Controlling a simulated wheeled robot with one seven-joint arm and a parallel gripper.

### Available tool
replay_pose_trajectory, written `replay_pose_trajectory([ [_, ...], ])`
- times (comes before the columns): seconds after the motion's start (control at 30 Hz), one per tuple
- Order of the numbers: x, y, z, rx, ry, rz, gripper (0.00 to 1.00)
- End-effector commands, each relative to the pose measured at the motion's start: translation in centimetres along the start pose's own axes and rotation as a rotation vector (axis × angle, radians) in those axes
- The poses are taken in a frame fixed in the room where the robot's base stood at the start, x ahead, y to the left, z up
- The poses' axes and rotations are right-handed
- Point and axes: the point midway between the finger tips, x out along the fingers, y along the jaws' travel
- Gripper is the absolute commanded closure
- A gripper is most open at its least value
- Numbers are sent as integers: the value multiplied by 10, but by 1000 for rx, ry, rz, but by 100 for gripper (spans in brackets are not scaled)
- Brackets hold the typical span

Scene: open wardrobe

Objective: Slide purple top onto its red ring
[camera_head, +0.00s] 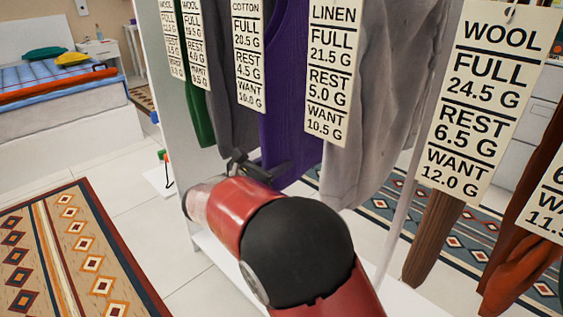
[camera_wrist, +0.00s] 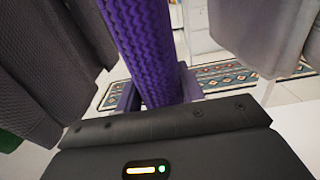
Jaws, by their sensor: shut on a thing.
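The purple top (camera_head: 285,95) hangs in the wardrobe between a dark grey garment and a light grey one. It also shows in the wrist view (camera_wrist: 143,45) as a ribbed purple strip running down between my fingers. My gripper (camera_head: 262,170) is at the lower part of the purple top. In the wrist view my gripper (camera_wrist: 158,90) is shut on the purple cloth, a finger on each side. The top's hanger and the red ring are not visible in either view.
Tags hang before the garments, including a linen tag (camera_head: 331,70) and a wool tag (camera_head: 487,100). A dark grey garment (camera_wrist: 60,60) and a light grey garment (camera_head: 370,110) hang close on either side. A white wardrobe panel (camera_head: 160,110) stands at left.

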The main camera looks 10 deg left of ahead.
Motion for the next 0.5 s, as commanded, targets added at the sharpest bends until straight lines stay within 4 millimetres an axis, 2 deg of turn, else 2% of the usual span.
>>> replay_pose_trajectory([
  [0.5, 0, 42, 1, 0, -1, 0, 94],
])
